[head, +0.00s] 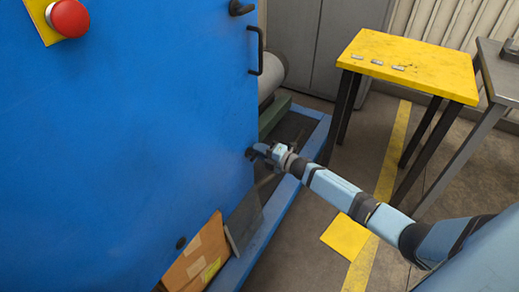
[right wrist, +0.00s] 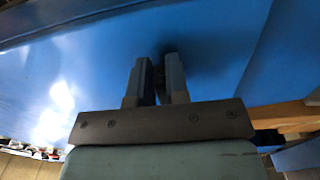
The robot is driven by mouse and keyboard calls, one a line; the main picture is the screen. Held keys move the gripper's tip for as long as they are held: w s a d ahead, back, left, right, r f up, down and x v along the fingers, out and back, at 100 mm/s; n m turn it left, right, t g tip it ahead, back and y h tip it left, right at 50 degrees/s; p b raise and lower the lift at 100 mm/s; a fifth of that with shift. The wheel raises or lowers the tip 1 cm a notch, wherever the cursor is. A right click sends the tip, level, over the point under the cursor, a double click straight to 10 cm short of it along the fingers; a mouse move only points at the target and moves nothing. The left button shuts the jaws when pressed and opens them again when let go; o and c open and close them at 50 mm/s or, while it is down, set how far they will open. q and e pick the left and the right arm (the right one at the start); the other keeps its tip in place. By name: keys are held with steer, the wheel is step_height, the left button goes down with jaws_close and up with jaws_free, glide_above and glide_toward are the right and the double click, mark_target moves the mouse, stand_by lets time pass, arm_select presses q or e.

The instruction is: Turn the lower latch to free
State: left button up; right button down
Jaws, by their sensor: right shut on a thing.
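The blue furnace door (head: 120,140) fills the left of the head view. The lower latch (head: 249,153) is a small dark piece near the door's right edge, mostly hidden by my right gripper (head: 259,151). That gripper reaches it from the right and is shut on it. In the right wrist view the two fingers (right wrist: 155,78) point at the blue surface, with a narrow dark gap between them. The latch's angle cannot be made out. The upper latch (head: 240,8) is black, at the top near the same edge. My left gripper is not in view.
A black handle (head: 257,50) stands out between the latches. A red button (head: 69,18) is at top left. A cardboard box (head: 194,258) leans below the door. A yellow table (head: 415,65) with small metal pieces stands right, beside a grey table (head: 496,75).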

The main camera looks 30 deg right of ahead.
stand_by(0.4)
steer(key=c, duration=1.1)
jaws_free()
steer(key=shift+s+d, duration=0.15)
steer(key=shift+s, duration=0.05)
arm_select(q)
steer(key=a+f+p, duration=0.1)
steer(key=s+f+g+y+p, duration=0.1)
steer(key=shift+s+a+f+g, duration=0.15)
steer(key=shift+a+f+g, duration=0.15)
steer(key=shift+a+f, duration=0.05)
arm_select(e)
steer(key=v, duration=1.3)
steer(key=shift+d, duration=0.1)
